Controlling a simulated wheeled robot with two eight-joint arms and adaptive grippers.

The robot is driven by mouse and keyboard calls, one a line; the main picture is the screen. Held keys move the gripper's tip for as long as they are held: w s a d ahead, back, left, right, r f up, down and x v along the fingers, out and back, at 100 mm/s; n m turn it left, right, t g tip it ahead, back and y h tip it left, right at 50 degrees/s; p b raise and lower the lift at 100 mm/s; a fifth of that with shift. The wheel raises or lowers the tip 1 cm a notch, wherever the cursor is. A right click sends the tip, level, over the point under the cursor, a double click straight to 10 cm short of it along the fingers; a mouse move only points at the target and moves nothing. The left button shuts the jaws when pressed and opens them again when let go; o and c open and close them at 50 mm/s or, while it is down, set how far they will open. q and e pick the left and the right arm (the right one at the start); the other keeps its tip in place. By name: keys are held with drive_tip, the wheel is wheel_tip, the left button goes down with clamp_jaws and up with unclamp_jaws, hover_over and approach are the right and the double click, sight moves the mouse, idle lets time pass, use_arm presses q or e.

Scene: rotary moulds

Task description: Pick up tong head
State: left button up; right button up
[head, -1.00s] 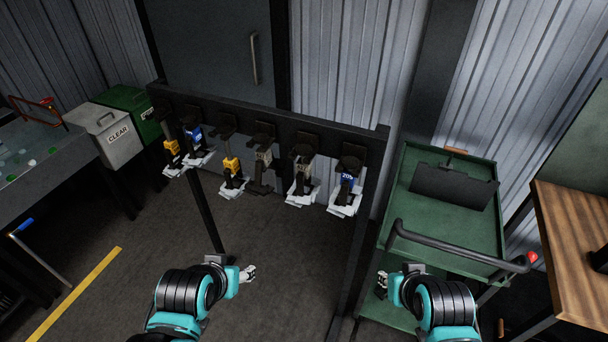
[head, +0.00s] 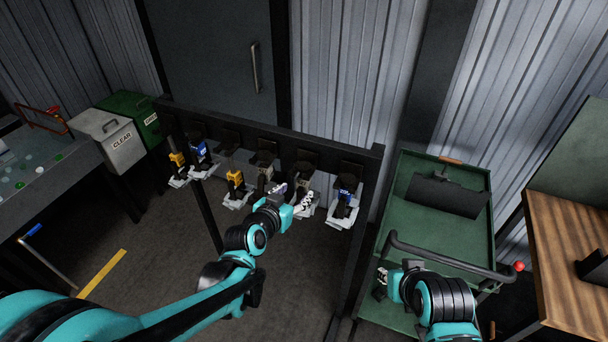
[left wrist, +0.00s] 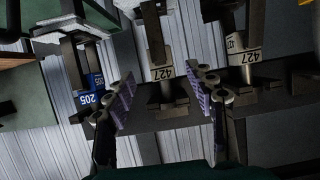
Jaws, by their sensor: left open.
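Several tong heads hang in a row on a dark rack (head: 280,137) in the head view. One with a blue label (head: 346,196) is at the right end, and it reads 205 in the left wrist view (left wrist: 92,85). The head beside it, with a white 427 label (left wrist: 162,72), lies between my open left fingers in the wrist view; contact cannot be seen. Another 427 head (left wrist: 243,58) is to its right there. My left gripper (head: 304,203) covers part of the row. My right gripper (head: 381,281) is low by the cart, its fingers too small to read.
A green cart (head: 480,240) with a black handle stands right of the rack. A wooden bench (head: 565,230) is at far right. White (head: 108,150) and green (head: 140,118) bins stand at left.

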sight(302, 187)
use_arm(q)
drive_tip(key=b+x, duration=0.2)
drive_tip(key=x, duration=0.6)
drive_tip(key=shift+f, duration=0.15)
drive_tip(key=shift+s+a, duration=0.1)
drive_tip(key=shift+c, duration=0.9)
clamp_jaws()
